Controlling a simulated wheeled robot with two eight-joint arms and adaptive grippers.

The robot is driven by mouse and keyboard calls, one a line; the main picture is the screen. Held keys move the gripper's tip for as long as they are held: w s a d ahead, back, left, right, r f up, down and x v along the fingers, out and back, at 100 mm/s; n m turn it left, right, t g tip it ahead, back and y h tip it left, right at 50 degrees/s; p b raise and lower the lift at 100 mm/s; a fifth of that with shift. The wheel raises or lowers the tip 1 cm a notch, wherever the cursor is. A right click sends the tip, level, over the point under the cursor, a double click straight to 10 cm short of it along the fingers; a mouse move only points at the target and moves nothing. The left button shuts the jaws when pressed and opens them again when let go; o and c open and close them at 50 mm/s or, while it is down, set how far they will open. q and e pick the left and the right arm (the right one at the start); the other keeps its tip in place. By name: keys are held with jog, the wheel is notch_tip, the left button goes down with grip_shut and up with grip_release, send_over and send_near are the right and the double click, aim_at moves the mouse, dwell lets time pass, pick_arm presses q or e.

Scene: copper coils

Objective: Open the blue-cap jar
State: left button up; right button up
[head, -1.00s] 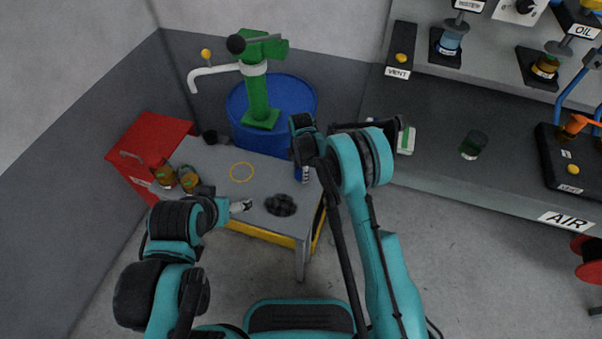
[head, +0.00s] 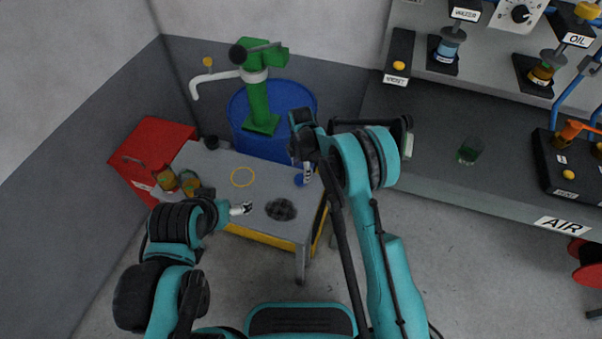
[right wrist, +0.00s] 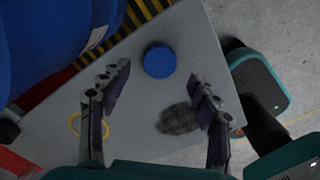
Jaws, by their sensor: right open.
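The jar's round blue cap (right wrist: 160,61) shows from above in the right wrist view, on the grey table. It also shows in the head view (head: 299,180) near the table's right edge, partly hidden by my right gripper (head: 306,171). In the right wrist view my right gripper (right wrist: 162,86) is open. Its two fingers stand wide apart to the left and right of the cap, with nothing between them touching it. The jar's body is hidden under the cap. My left gripper (head: 242,209) hangs over the table's front left; its fingers are too small to judge.
A yellow ring (head: 242,177) and a dark round patch (head: 281,209) lie on the table. Two amber jars (head: 178,182) stand at the left near a red box (head: 145,152). A blue drum (head: 285,103) with a green pump (head: 262,108) stands behind the table.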

notch_tip(320, 180, up, 7)
jog(key=p, duration=0.2)
jog(key=shift+r, duration=0.2)
notch_tip(320, 180, up, 10)
jog(key=m+t, duration=0.1)
jog(key=m, duration=0.4)
send_over(301, 178)
jog(key=s+d, duration=0.3)
jog(key=d, duration=0.2)
jog(key=s+d+r+m+t, duration=0.2)
jog(key=s+d+r+m, duration=0.4)
jog(key=r, duration=0.3)
jog(key=s+d+m+t, duration=0.2)
jog(key=s+m, duration=0.4)
jog(key=s, duration=0.3)
jog(key=s+d+r+m+t, duration=0.1)
jog(key=s+d+m, duration=0.3)
jog(key=s, duration=0.6)
jog(key=m+t, duration=0.1)
jog(key=m, duration=0.1)
jog(key=shift+s+d+r+m, duration=0.2)
jog(key=shift+d+m, duration=0.1)
jog(key=shift+d, duration=0.1)
